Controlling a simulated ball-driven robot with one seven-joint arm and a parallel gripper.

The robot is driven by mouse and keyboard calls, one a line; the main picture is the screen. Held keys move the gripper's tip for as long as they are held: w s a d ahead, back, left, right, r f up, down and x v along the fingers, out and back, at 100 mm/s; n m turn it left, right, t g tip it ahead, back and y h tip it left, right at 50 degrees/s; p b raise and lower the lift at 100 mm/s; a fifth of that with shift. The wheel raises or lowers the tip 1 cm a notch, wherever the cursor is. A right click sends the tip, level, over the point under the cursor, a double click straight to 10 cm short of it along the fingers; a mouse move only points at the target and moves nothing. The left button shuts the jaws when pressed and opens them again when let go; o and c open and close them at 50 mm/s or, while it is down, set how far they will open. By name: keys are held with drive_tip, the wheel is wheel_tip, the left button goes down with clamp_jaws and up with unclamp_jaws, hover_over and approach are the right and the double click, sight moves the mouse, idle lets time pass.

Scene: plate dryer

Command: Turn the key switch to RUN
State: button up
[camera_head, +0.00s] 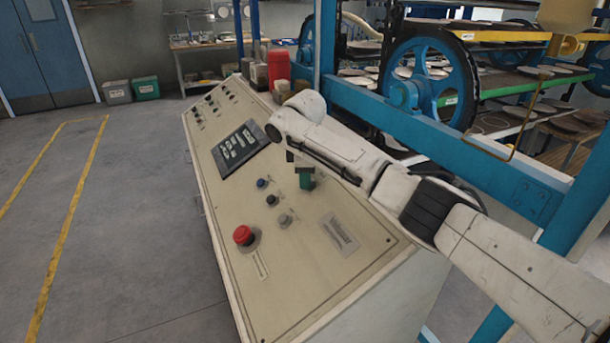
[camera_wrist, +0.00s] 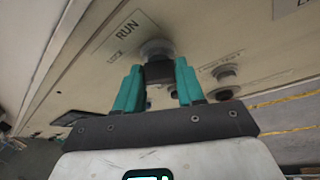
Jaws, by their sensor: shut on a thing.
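The key switch (camera_wrist: 157,49) shows in the wrist view as a round grey collar with a dark knob below it, beside a plate reading RUN. My gripper (camera_wrist: 158,76) has its two teal fingers on either side of the dark knob and is shut on it. In the head view my gripper (camera_head: 305,180) is at the control panel's sloped face (camera_head: 300,243), and the arm and fingers hide the key switch there. The key's exact angle is hard to tell.
A red mushroom button (camera_head: 243,234) sits nearer on the panel. Small blue, black and grey buttons (camera_head: 285,219) lie close to my gripper. A dark display (camera_head: 239,147) is further up. A blue machine frame (camera_head: 440,135) stands behind my arm. Open floor lies left.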

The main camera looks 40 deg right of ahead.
drive_tip(key=shift+a+m, duration=0.1)
drive_tip(key=shift+m, duration=0.2)
drive_tip(key=shift+s+a+f+m+t+h+p, duration=0.1)
drive_tip(key=shift+m+t+h+p, duration=0.25)
drive_tip(key=shift+m+p, duration=0.35)
drive_tip(key=m, duration=0.1)
drive_tip(key=m+h, duration=0.1)
drive_tip(key=m, duration=0.1)
drive_tip(key=shift+a+f+t+h, duration=0.1)
drive_tip(key=shift+a+t+h, duration=0.05)
drive_tip(key=shift+t+h, duration=0.15)
drive_tip(key=m, duration=0.1)
drive_tip(key=m+h, duration=0.1)
drive_tip(key=m, duration=0.1)
drive_tip(key=shift+f+m+t+h+b, duration=0.1)
drive_tip(key=shift+m+t+h+b, duration=0.15)
drive_tip(key=shift+m+b, duration=0.1)
drive_tip(key=shift+a+m+h+b, duration=0.1)
drive_tip(key=shift+m+h+b, duration=0.35)
drive_tip(key=shift+m, duration=0.7)
drive_tip(key=o, duration=1)
drive_tip(key=shift+o, duration=0.2)
